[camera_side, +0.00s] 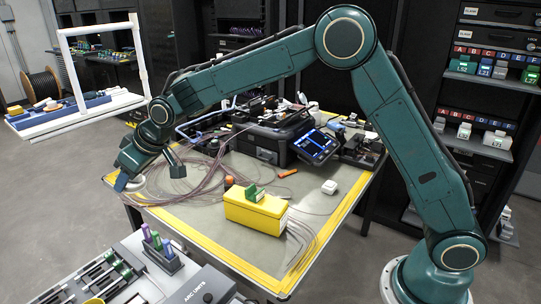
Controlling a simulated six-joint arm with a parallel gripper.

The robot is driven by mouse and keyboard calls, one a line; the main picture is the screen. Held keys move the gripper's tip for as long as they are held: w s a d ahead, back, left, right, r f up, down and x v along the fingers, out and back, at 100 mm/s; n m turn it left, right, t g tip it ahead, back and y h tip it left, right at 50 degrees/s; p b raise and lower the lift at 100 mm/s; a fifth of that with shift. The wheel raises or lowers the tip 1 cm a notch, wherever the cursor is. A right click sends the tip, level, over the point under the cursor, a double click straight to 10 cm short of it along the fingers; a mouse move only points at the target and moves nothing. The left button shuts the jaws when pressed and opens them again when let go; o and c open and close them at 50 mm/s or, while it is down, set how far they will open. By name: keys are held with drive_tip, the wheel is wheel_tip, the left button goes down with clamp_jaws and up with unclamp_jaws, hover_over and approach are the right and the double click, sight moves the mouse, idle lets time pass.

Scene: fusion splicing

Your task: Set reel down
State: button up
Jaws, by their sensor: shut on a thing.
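My gripper (122,182) is at the left corner of the table, pointing down, its fingers small and partly hidden by my own wrist. It is shut on a small pale round thing, which looks like the reel (137,183); only part of it shows. The reel is low, at or just above the table's left corner; I cannot tell whether it touches the surface. Thin reddish fiber loops (185,190) spread over the table to its right.
The yellow-edged table (215,250) holds a yellow box (256,210), a black splicer with a lit screen (316,146) and a small white block (329,187). A grey tool panel (150,285) stands in front. A white framed tray (75,112) is at left.

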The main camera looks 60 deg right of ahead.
drive_tip(key=w+d+n+g+y, duration=0.15)
drive_tip(key=w+d, duration=0.25)
drive_tip(key=d, duration=0.8)
drive_tip(key=w+d+n+y, duration=0.1)
drive_tip(key=w+d+n, duration=0.3)
drive_tip(key=d, duration=0.9)
drive_tip(key=shift+m, duration=0.45)
drive_tip(key=shift+w+a+f, duration=0.1)
drive_tip(key=shift+w+f, duration=0.05)
drive_tip(key=shift+f, duration=0.75)
drive_tip(key=shift+w+a+f, duration=0.1)
drive_tip(key=shift+w+f, duration=0.05)
drive_tip(key=shift+f, duration=0.8)
drive_tip(key=shift+w+a+f, duration=0.1)
drive_tip(key=shift+w+f, duration=0.05)
drive_tip(key=shift+f, duration=0.75)
drive_tip(key=shift+f, duration=0.1)
wheel_tip(320, 180, down, 20)
drive_tip(key=shift+r, duration=0.15)
drive_tip(key=o, duration=1.1)
drive_tip(key=shift+c, duration=0.2)
